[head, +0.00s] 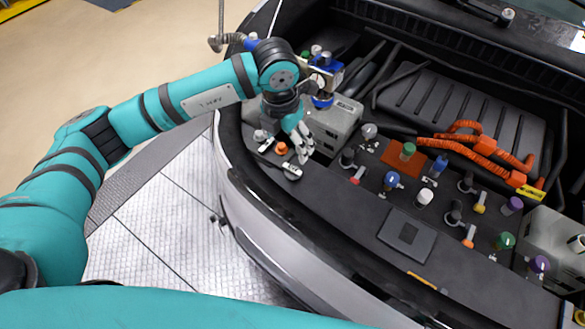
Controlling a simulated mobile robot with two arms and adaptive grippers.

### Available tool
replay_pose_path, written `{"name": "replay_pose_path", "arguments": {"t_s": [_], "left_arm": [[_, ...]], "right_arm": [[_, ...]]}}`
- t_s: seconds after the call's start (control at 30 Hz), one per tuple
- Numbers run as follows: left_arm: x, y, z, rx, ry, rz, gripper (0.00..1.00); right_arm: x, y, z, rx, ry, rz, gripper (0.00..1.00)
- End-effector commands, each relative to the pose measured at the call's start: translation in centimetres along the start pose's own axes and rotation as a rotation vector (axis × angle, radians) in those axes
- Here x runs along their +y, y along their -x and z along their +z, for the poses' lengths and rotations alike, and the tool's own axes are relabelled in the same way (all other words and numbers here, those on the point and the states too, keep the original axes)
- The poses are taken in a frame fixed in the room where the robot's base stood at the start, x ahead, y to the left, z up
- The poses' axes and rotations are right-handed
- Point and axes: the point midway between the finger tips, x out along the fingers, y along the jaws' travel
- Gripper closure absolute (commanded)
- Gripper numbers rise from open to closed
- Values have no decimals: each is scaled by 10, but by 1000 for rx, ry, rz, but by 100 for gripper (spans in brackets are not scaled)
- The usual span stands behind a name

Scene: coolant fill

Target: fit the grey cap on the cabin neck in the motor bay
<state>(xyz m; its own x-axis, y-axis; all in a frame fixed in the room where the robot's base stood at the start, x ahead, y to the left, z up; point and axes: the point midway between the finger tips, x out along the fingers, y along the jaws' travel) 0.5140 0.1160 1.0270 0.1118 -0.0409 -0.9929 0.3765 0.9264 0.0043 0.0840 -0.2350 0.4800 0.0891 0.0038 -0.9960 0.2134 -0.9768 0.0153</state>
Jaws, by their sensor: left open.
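My left gripper (301,152) is open over the left end of the motor bay's front ledge, its pale fingers pointing down. A small grey cap (260,135) sits on the ledge to the left of the fingers, beside a small white label. Another grey-topped fitting (369,131) stands farther right in the bay. A small orange cap (281,148) is just left of the fingertips. I see nothing between the fingers. The label lettering is too small to read, so I cannot tell which neck is the cabin one. My right gripper is not in view.
Several coloured caps and necks crowd the bay to the right, among them a white cap (424,194) and a green cap (408,150). A grey box (335,125) stands right behind my gripper. Orange cables (480,146) run farther right. A dark square plate (407,235) lies on the ledge.

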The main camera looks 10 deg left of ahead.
Motion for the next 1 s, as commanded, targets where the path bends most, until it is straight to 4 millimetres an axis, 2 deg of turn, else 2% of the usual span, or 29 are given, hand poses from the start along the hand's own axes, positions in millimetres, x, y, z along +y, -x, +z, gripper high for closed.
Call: {"name": "replay_pose_path", "arguments": {"t_s": [0.03,0.3,0.53,0.77,0.9,1.0], "left_arm": [[-1,-8,-1,7,0,-2,19],[-2,-61,0,2,-1,-4,19],[-2,-78,0,0,-3,-4,19],[-4,-108,2,3,-2,-5,19],[-4,-124,2,0,-2,-5,19],[-4,-129,3,-2,-3,-6,19]], "right_arm": [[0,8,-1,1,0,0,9],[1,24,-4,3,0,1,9],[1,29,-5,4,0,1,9],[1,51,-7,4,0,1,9],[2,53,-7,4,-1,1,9],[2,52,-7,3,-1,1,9]]}}
